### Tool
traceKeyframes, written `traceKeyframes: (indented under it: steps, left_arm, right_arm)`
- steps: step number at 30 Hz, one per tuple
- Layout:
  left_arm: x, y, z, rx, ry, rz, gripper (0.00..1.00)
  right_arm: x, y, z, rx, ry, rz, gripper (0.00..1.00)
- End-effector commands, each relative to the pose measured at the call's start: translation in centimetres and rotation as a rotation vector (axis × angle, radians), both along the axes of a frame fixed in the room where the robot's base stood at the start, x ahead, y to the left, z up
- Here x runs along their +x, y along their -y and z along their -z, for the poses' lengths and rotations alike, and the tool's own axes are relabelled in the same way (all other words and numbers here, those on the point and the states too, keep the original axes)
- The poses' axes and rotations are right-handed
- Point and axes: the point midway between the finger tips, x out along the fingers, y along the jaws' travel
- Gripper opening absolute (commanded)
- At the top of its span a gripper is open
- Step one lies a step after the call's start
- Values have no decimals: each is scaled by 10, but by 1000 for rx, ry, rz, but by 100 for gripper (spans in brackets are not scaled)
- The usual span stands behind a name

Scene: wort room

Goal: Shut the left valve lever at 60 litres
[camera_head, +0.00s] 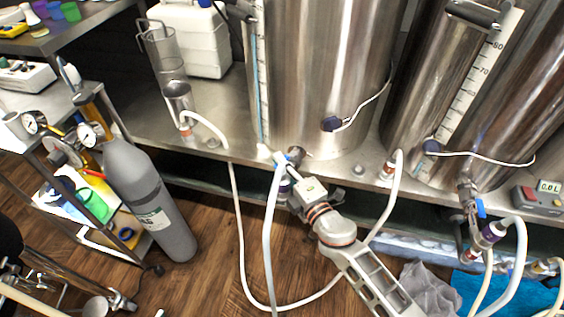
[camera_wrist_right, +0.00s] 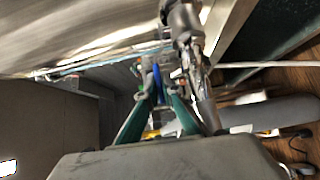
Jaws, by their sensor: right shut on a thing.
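The left tank (camera_head: 318,70) is a tall steel vessel with a scale and sight tube (camera_head: 260,85) on its left side. A blue column shows in the tube; its numbers are too small to read. The left valve (camera_head: 295,154) sits low on the tank front, with a pale hose (camera_head: 270,220) hanging below it. My right gripper (camera_head: 284,166) is at this valve, shut on its blue lever, which is mostly hidden in the head view. In the right wrist view, the lever (camera_wrist_right: 156,84) shows blue between the green-sided fingers (camera_wrist_right: 163,100). My left gripper is not in view.
A second tank (camera_head: 440,80) with its own scale and blue-levered valve (camera_head: 480,208) stands to the right. A grey gas cylinder (camera_head: 150,195) and a cart (camera_head: 85,210) stand at the left. Hoses loop over the wooden floor (camera_head: 215,270) below the bench.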

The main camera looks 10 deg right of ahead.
Motion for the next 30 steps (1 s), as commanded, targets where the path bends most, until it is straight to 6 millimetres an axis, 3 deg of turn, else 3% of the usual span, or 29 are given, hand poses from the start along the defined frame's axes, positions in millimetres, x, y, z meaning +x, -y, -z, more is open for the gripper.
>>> traceKeyframes:
  steps: [1,3,16,30]
  left_arm:
    - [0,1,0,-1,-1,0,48]
    - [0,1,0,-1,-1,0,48]
    - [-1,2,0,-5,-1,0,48]
    - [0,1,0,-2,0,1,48]
  right_arm:
    - [0,1,1,-2,-2,2,0]
    - [0,1,1,-2,-2,2,14]
    - [-7,3,1,0,-1,-1,14]
    - [-87,29,2,2,-4,1,14]
